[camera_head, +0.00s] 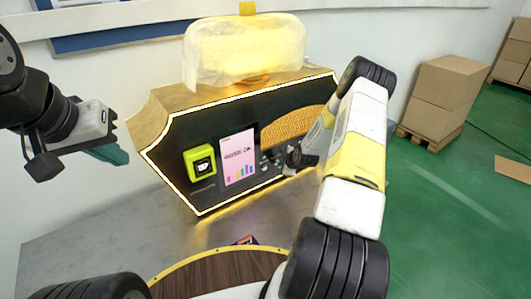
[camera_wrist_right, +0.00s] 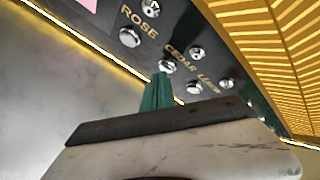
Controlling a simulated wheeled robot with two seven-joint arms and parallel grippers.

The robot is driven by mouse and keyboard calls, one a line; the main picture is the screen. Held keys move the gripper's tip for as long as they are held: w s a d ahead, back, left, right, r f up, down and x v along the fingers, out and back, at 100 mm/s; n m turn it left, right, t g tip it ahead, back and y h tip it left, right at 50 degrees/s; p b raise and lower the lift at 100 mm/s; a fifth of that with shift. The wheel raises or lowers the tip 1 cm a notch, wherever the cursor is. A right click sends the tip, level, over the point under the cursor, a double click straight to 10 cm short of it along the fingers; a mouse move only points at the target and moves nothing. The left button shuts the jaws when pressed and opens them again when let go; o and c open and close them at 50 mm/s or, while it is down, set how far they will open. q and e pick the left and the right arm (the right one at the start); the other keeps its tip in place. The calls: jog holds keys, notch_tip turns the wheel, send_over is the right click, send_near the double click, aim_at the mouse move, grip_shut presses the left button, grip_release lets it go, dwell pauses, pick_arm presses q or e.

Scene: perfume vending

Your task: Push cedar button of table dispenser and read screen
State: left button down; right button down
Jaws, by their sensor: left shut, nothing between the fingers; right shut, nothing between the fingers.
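The table dispenser (camera_head: 210,115) is a dark panel with a lit edge and gold casing. Its pink screen (camera_head: 237,160) shows small text and coloured bars, too small to read fully. In the right wrist view, the CEDAR label (camera_wrist_right: 180,56) has a round metal button (camera_wrist_right: 167,66) on its lower left and another knob (camera_wrist_right: 197,53) on its upper right. My right gripper (camera_wrist_right: 160,78) is shut, its green fingertips just below the lower-left button; I cannot tell if they touch. My left gripper (camera_head: 112,154) is shut and empty, left of the dispenser.
The ROSE (camera_wrist_right: 139,28) and LUXE (camera_wrist_right: 208,83) labels and their buttons flank CEDAR closely. A yellow-green box with a code (camera_head: 200,163) sits left of the screen. A wooden round surface (camera_head: 215,272) is in front. Cardboard boxes (camera_head: 445,95) stand at right on a pallet.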

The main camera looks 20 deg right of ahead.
jog(key=shift+w, duration=0.25)
jog(key=shift+s, duration=0.15)
dwell(0.3)
jog(key=shift+s+d, duration=0.2)
jog(key=shift+s, duration=0.5)
jog(key=shift+s, duration=0.1)
jog(key=s, duration=0.1)
jog(key=s+d, duration=0.1)
jog(key=s, duration=0.2)
jog(key=shift+s+d, duration=0.3)
